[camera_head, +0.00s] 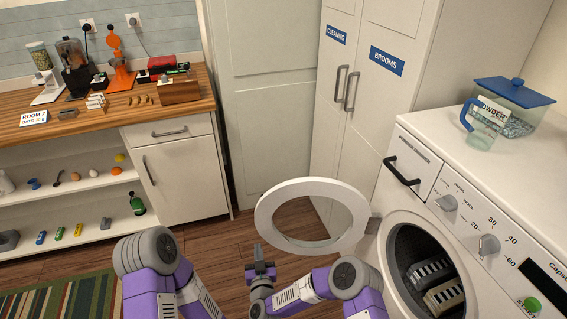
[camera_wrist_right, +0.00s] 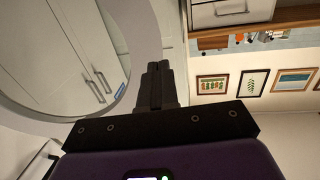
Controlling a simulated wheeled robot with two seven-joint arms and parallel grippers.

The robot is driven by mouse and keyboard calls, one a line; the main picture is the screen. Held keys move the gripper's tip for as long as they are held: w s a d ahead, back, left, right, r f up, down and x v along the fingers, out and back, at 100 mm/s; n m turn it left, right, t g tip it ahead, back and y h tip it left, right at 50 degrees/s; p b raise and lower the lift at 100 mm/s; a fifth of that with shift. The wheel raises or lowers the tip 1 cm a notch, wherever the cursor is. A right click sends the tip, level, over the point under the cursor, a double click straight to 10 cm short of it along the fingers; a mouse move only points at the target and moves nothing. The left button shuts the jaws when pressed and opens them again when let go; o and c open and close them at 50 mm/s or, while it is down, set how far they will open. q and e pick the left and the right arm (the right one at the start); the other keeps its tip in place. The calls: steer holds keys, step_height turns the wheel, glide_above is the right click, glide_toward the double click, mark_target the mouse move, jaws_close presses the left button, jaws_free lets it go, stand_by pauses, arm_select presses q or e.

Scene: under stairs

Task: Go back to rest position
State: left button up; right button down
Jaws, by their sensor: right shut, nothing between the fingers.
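My right gripper (camera_head: 262,268) is shut and empty. It hangs in the air in front of the floor, at the lower left of the open round washer door (camera_head: 282,187) in the head view. In the right wrist view its closed fingers (camera_wrist_right: 155,82) point up, with the white door ring (camera_wrist_right: 150,30) behind and to the left. My left arm shows at the bottom of the head view, but its gripper is out of frame.
The washing machine (camera_head: 425,192) stands at right with its door swung open and grey slotted items (camera_head: 441,296) in the drum. A counter (camera_head: 112,107) with shelves is at left. White cabinets (camera_head: 345,90) stand behind. A striped rug (camera_head: 65,300) lies lower left.

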steer(key=s+d+f+g+y+p, duration=0.1)
steer(key=s+d+f+g+p, duration=0.2)
steer(key=s+d+f+g, duration=0.55)
steer(key=s+d+m+g, duration=0.2)
steer(key=s+d+g, duration=0.2)
steer(key=s+d, duration=0.3)
steer(key=s+d+m+g+p, duration=0.1)
steer(key=s+d+m+g, duration=0.2)
steer(key=s+d, duration=0.4)
steer(key=s+g, duration=0.1)
steer(key=s, duration=0.5)
steer(key=shift+r+h, duration=0.3)
steer(key=shift+h, duration=0.1)
steer(key=shift+s+d, duration=0.1)
